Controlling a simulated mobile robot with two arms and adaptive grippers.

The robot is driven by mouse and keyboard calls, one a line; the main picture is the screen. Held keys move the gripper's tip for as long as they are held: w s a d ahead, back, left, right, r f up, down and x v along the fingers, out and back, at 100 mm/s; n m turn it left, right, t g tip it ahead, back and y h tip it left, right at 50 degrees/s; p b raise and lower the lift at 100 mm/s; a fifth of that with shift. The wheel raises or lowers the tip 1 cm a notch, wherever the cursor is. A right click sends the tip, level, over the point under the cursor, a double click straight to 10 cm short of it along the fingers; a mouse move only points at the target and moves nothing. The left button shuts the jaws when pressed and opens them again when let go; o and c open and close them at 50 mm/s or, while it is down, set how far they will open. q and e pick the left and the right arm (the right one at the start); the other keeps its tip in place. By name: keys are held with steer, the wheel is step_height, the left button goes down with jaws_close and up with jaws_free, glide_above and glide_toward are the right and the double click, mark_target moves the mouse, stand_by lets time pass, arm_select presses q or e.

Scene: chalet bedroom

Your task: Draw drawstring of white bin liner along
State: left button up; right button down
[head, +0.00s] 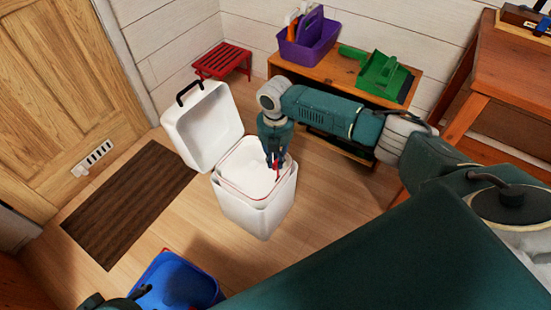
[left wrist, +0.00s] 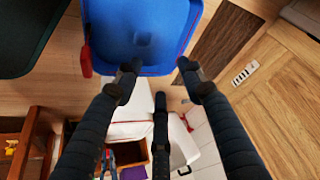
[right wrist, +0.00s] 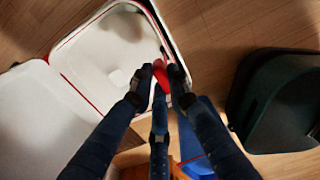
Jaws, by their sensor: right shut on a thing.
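The white bin (head: 258,215) stands on the floor with its lid (head: 203,125) swung open to the left. The white bin liner (head: 245,170) lines its mouth, and a thin red drawstring (head: 232,190) runs around the rim. My right gripper (head: 276,162) points down over the rim's right side. In the right wrist view, its fingers are shut on a red piece of the drawstring (right wrist: 160,75) at the edge of the liner (right wrist: 100,60). My left gripper (left wrist: 160,75) has its fingers spread, with nothing between them, near a blue tub (left wrist: 140,45).
The blue tub (head: 178,282) is on the floor at the lower left. A dark mat (head: 130,200) lies before the wooden door. A low shelf (head: 330,68) with a purple caddy (head: 308,40) and green dustpan (head: 383,75) stands behind my right arm. A red stool (head: 222,60) is by the wall.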

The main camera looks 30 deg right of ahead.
steer(key=shift+r, duration=0.2)
arm_select(q)
steer(key=s, duration=0.2)
steer(key=s+a+g, duration=0.1)
steer(key=shift+f, duration=0.4)
arm_select(e)
steer(key=c, duration=1.6)
jaws_free()
arm_select(q)
steer(key=shift+d, duration=0.1)
arm_select(e)
step_height(320, 180, up, 12)
